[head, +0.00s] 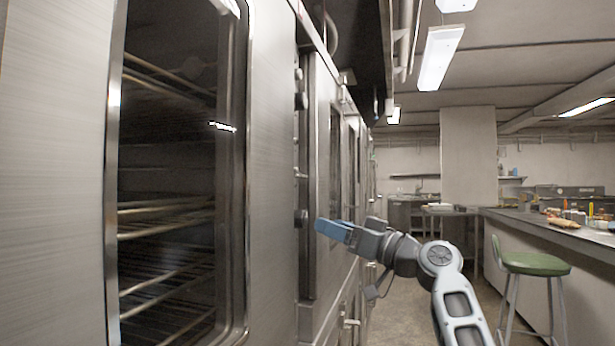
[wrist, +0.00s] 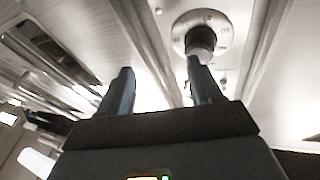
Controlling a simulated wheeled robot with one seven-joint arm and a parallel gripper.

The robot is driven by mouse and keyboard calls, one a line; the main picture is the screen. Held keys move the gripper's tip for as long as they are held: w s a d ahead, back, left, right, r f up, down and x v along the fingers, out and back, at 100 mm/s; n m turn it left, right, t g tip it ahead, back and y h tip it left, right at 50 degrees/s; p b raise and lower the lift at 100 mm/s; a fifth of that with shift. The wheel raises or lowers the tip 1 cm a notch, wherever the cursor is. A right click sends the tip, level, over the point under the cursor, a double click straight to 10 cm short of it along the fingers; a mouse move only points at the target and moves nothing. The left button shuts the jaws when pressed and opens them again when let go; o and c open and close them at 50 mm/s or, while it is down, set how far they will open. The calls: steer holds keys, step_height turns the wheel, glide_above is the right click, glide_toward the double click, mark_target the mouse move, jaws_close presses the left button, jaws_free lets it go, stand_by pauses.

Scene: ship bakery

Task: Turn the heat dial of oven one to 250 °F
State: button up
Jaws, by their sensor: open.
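A dark knob (head: 301,218) sits low on the narrow control strip of the oven in the head view. My gripper (head: 318,226) is in front of that strip, just right of the knob. In the wrist view my gripper (wrist: 160,78) has its two blue fingers apart with nothing between them. The right finger's tip overlaps the dial's lower edge in the picture; whether it touches I cannot tell. The dial lies beyond the fingertips, toward the right one.
An oven door (head: 180,180) with a glass window and wire racks fills the left. More knobs (head: 300,88) are higher on the strip. A green stool (head: 535,263) and a counter (head: 560,235) with items stand at the right. The aisle floor between is clear.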

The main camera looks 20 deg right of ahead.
step_height(320, 180, up, 11)
steer(key=n+g+y, duration=0.1)
steer(key=n+y, duration=0.2)
steer(key=n+g+y, duration=0.3)
steer(key=n+y, duration=0.1)
steer(key=n, duration=0.1)
glide_toward(305, 102)
steer(key=x, duration=0.2)
steer(key=shift+h, duration=0.3)
steer(key=x, duration=0.7)
steer(key=shift+w+a+r, duration=0.1)
steer(key=shift+a+r, duration=0.05)
steer(key=shift+r, duration=0.1)
steer(key=c, duration=1)
